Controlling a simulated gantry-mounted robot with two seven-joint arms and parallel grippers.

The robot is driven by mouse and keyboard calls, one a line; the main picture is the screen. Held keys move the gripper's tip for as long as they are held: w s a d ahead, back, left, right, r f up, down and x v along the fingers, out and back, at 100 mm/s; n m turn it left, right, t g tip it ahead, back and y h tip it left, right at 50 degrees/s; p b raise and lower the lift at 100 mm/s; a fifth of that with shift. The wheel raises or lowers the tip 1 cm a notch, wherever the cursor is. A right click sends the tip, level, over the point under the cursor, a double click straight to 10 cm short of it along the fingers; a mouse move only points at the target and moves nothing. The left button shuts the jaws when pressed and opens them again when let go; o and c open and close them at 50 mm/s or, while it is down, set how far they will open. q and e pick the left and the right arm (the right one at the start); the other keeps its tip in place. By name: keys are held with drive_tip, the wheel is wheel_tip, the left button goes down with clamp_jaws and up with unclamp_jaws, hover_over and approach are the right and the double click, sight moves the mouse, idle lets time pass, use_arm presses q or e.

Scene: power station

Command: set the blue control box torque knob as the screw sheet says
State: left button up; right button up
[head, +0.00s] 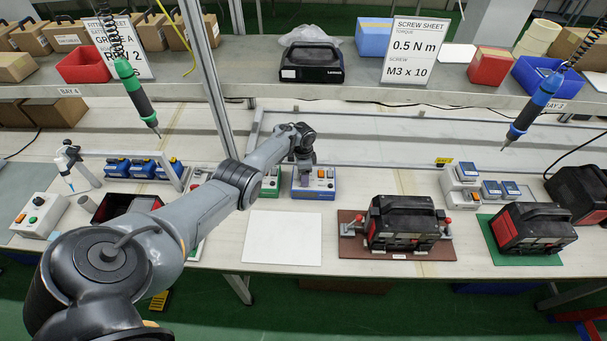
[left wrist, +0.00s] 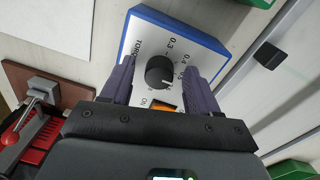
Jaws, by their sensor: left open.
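The blue control box (head: 328,192) sits on the bench, blue-edged with a pale top. In the left wrist view the box (left wrist: 205,38) fills the middle, with a black torque knob (left wrist: 160,72), printed scale marks including 0.3 and 0.4, and an orange switch (left wrist: 164,105) marked ON. I cannot clearly tell where the knob points. My left gripper (head: 303,160) is above the box. Its open fingers (left wrist: 157,80) stand on either side of the knob, with gaps showing. The screw sheet (head: 414,50) on the shelf reads torque 0.5 N m, screw M3 x 10. My right gripper is not in view.
A green control box (head: 271,183) stands just left of the blue one. A white sheet (head: 283,238) lies in front. A black power unit (head: 402,222) sits in a brown fixture (head: 352,248) to the right. Two screwdrivers (head: 136,90) (head: 534,104) hang above the bench.

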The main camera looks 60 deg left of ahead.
use_arm(q)
wheel_tip(320, 180, up, 11)
drive_tip(key=p, duration=0.5)
drive_tip(key=shift+w+a, duration=0.15)
drive_tip(key=shift+a, duration=0.1)
drive_tip(key=shift+f, duration=0.1)
drive_tip(key=shift+f, duration=0.1)
